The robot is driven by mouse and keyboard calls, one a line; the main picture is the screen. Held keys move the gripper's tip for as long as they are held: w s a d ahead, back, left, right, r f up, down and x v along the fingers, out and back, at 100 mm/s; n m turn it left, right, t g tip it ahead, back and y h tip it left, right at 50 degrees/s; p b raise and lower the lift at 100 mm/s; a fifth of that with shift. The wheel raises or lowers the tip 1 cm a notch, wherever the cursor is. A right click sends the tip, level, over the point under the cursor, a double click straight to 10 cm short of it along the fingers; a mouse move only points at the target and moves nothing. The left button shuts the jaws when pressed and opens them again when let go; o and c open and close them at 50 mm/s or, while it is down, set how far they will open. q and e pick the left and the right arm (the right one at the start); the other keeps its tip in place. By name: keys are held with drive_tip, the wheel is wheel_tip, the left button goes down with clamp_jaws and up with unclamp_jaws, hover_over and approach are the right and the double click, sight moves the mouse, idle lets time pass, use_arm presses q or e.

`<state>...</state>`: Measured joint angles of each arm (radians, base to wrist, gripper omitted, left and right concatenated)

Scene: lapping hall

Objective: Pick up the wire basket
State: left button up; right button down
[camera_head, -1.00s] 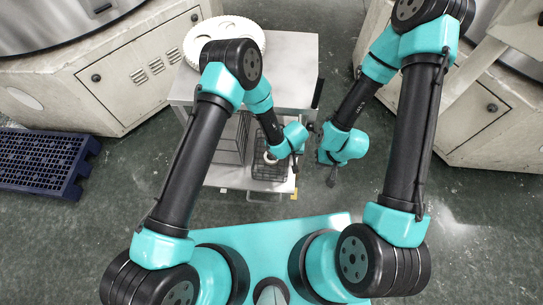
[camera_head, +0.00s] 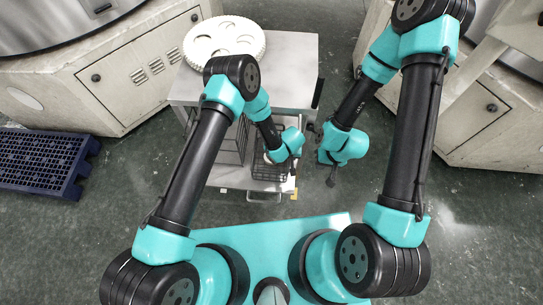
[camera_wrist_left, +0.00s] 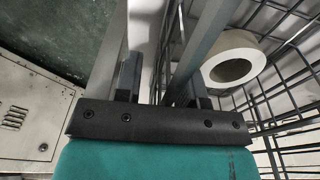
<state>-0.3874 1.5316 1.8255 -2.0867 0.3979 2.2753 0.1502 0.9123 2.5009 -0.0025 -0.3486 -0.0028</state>
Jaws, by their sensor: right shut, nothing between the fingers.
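The black wire basket (camera_head: 267,173) stands on the lower shelf of a grey cart in the head view. A white ring or roll lies inside it; the left wrist view shows this white roll (camera_wrist_left: 234,60) beside the basket's wire wall (camera_wrist_left: 298,75). My left gripper is at the basket, and its fingertips are hard to make out in the head view. In the left wrist view my left gripper (camera_wrist_left: 155,50) has its fingers apart, with wire mesh visible between and beyond them; contact cannot be told. My right gripper (camera_head: 331,181) is shut and empty, to the right of the cart.
The cart's top (camera_head: 290,62) carries a white disc with holes (camera_head: 224,40). A wire rack (camera_head: 229,150) stands left of the basket. A blue pallet (camera_head: 42,160) lies on the floor at the left. Large machines stand on both sides.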

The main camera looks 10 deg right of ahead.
use_arm(q)
drive_tip(key=shift+c, duration=0.3)
clamp_jaws()
idle(0.4)
